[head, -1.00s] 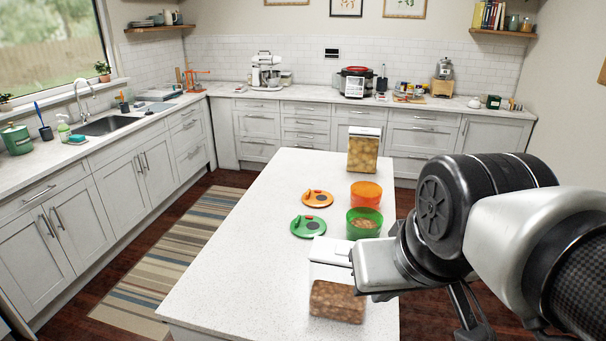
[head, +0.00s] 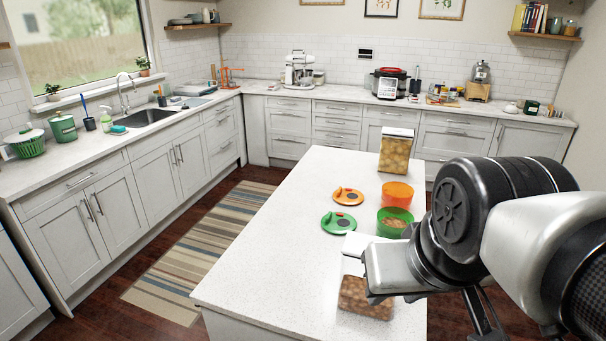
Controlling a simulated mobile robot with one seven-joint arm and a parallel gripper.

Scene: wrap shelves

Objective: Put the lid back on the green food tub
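The green food tub (head: 394,229) stands without a lid on the white island, with brown food inside. The green lid (head: 338,223) lies flat on the island to the left of the tub, apart from it. My gripper (head: 368,292) is at the near right, in front of the tub and over or beside a clear container of brown food. Its fingers are mostly hidden by the arm's own housing, so its opening does not show.
An orange tub (head: 397,194) and an orange lid (head: 348,196) are just behind the green ones. A tall clear container (head: 396,152) stands at the back, and a white-lidded container (head: 364,297) in front. The island's left side (head: 270,250) is clear.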

